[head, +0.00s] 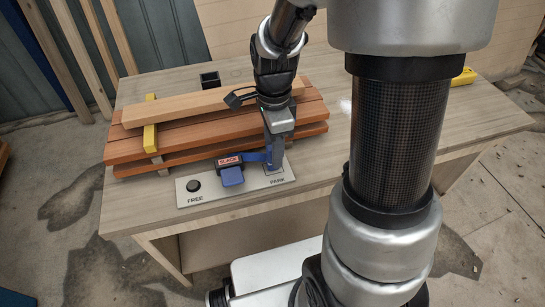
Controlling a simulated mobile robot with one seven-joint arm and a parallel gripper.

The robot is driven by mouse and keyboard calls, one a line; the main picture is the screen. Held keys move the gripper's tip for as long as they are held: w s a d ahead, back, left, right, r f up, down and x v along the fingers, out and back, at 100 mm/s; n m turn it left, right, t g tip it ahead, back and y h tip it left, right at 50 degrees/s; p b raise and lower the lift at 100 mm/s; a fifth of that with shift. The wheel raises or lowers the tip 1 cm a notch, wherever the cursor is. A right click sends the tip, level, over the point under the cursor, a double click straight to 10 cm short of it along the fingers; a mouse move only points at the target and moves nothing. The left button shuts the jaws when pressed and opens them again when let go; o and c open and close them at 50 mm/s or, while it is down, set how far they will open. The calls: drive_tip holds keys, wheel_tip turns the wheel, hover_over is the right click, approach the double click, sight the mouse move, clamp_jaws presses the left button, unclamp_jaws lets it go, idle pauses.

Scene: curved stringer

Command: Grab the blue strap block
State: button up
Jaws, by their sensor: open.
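The blue strap block (232,176) sits on a pale panel (225,195) at the front of the workbench. A dark piece with a small red label (228,160) is right behind it, and a blue band (256,157) runs right from there toward my gripper. My gripper (273,158) points down just right of the block, above the panel's PARK end. It is open. The fingertips overlap the blue band's right end in this view. I cannot tell whether they touch it, and the gap between the fingers is hard to see.
Stacked reddish boards (190,135) lie behind the panel, with a yellow clamp-like bar (150,125) across their left part. A black round knob (193,185) sits at the FREE end. A black open box (210,79) stands behind. The bench's left front is bare.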

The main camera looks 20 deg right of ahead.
drive_tip(key=shift+f, duration=0.9)
drive_tip(key=shift+c, duration=0.5)
clamp_jaws()
drive_tip(key=shift+r, duration=0.15)
